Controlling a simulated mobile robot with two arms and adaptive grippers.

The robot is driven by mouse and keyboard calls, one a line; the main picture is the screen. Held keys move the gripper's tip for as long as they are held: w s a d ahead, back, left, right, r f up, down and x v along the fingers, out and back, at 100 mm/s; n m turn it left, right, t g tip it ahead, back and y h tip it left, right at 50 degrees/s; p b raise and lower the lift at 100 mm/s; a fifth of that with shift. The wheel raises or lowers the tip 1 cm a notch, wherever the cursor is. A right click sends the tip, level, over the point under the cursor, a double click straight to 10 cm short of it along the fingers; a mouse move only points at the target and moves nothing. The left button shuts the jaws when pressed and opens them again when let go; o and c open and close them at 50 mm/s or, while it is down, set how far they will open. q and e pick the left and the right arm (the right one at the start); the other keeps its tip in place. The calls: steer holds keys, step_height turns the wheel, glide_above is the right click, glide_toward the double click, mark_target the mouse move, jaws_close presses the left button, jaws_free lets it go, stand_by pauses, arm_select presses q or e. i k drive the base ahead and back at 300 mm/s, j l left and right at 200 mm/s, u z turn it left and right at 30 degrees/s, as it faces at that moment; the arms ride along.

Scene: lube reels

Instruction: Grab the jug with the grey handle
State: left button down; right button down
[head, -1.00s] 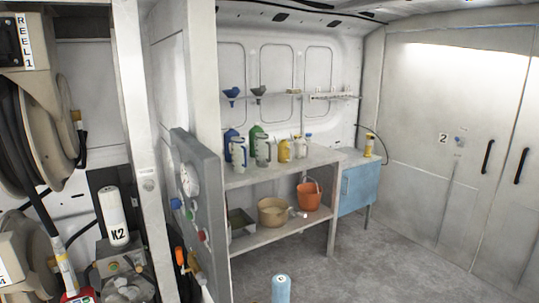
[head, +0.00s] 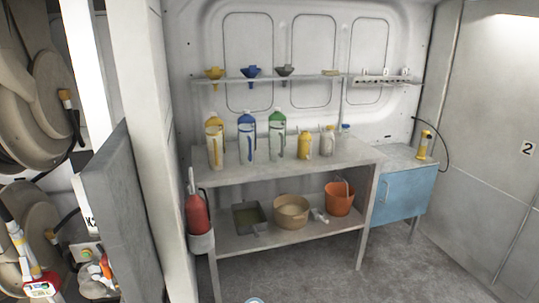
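Several jugs stand upright on the top of the metal shelf unit (head: 345,155). From the left they are a tall clear jug with a yellow top (head: 214,140), one with a blue top (head: 246,140) and one with a green top (head: 277,135). To their right stand a smaller yellow jug (head: 304,146) and a small greyish-beige jug (head: 327,142). The handles are too small to tell for sure which one is grey. Neither of my grippers is in view.
The lower shelf holds a grey tray (head: 249,217), a tan basin (head: 291,212) and an orange bucket (head: 339,198). A red extinguisher (head: 197,213) stands at the unit's left. A blue cabinet (head: 403,195) is at right. A grey panel (head: 112,200) stands front left.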

mark_target(276, 129)
steer(key=i+l+u, duration=0.6)
steer(key=l+u, duration=0.25)
steer(key=i+l+u, duration=0.1)
steer(key=l+u, duration=1)
